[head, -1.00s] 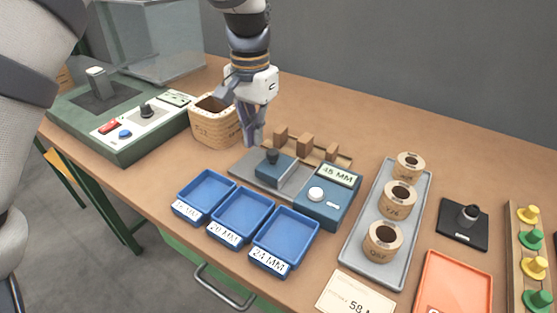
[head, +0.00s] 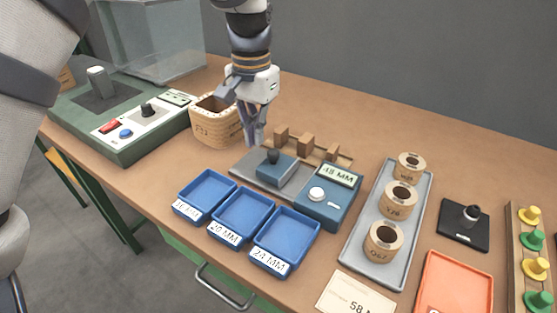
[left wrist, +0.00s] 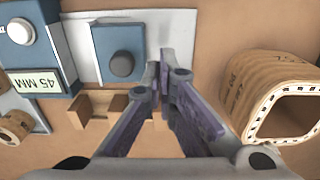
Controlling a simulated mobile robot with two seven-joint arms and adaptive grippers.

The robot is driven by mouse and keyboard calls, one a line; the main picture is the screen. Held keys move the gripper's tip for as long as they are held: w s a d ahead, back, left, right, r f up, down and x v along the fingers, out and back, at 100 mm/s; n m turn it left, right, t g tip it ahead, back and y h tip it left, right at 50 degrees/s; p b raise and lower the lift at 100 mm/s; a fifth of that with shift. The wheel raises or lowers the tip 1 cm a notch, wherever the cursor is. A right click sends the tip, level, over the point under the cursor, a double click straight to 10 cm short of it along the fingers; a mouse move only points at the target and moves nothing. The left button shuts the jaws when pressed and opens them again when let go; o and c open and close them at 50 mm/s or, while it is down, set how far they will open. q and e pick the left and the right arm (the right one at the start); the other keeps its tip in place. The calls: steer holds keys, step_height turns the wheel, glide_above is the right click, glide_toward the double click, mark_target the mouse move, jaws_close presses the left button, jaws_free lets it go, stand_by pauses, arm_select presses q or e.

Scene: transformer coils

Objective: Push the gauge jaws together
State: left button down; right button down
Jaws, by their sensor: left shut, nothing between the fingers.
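The gauge has a grey base plate (head: 246,160) with a sliding blue jaw block (head: 283,174) carrying a black knob. A blue gauge body (head: 327,206) with a white button and a display stands at its right end, apart from the jaw block. My right gripper is out of view.
Blue trays (head: 243,217) lie in front. A grey tray of coils (head: 358,248) is to the right, a green machine (head: 125,150) to the left.

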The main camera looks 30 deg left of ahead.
mark_target(281, 166)
arm_select(q)
steer(key=shift+f, duration=0.1)
steer(key=shift+f, duration=1.25)
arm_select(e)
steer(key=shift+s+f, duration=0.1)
arm_select(q)
steer(key=shift+s+d+r, duration=0.1)
steer(key=shift+d, duration=0.9)
steer(key=shift+s+d+p, duration=0.15)
steer(key=shift+d+p, duration=0.15)
steer(key=shift+d, duration=1.7)
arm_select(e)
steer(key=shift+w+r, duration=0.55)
arm_select(q)
steer(key=shift+a, duration=0.15)
